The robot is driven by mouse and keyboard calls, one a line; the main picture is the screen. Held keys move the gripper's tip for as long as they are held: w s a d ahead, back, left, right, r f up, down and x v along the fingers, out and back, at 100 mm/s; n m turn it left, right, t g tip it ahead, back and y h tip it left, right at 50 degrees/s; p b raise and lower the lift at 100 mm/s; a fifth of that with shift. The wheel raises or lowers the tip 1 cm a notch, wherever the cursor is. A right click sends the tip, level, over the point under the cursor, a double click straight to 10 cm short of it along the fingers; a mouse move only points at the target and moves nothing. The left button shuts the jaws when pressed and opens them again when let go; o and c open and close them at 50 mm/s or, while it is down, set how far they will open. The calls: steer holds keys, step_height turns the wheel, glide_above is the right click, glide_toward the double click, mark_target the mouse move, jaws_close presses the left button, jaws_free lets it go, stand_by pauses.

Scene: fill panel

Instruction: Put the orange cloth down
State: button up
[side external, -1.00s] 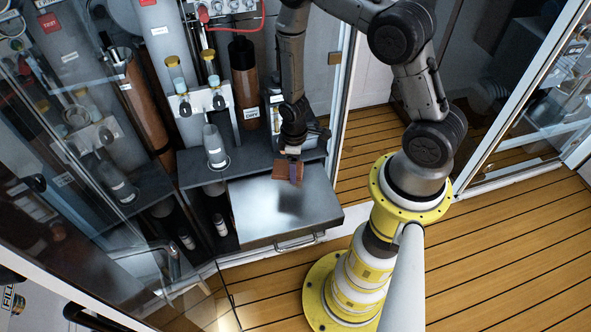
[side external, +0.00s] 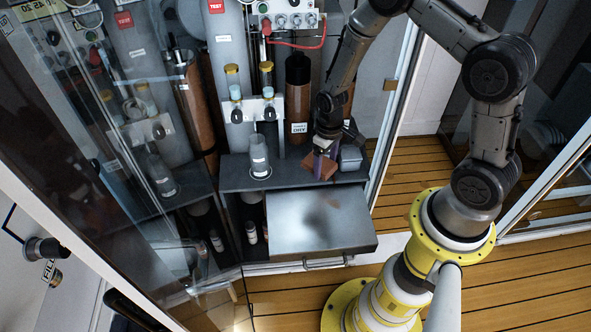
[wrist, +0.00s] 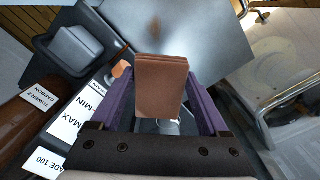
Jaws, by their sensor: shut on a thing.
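The orange cloth (wrist: 160,85) looks like a folded, brownish-orange pad in the wrist view. It sits between the two purple fingers of my gripper (wrist: 162,78), which is shut on it. In the side view the cloth (side external: 319,167) hangs under my gripper (side external: 322,150), tilted, over the front part of the dark shelf (side external: 236,176), just behind the silver drawer top (side external: 320,222). I cannot tell whether the cloth touches the shelf.
A grey bin (side external: 350,158) stands on the shelf right beside my gripper. A clear cylinder (side external: 259,155) stands to the left. A brown bottle (side external: 299,95) and gauges are behind. The silver drawer top is clear. A glass door edge (side external: 395,110) rises on the right.

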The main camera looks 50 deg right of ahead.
mark_target(310, 153)
steer(key=w+f, duration=0.1)
steer(key=w, duration=0.1)
steer(key=w+f, duration=0.1)
steer(key=w, duration=0.1)
steer(key=w+d+f, duration=0.1)
steer(key=w, duration=0.1)
steer(key=w+f, duration=0.2)
steer(key=f, duration=0.1)
steer(key=w+f, duration=0.1)
steer(key=w, duration=0.1)
steer(key=shift+d+f, duration=0.25)
steer(key=shift+d, duration=0.1)
steer(key=shift+w+d+f, duration=0.1)
steer(key=shift+w+f, duration=0.5)
steer(key=shift+f, duration=0.05)
steer(key=shift+w+f, duration=0.1)
steer(key=shift+f, duration=1.5)
steer(key=shift+f, duration=0.15)
steer(key=o, duration=1.3)
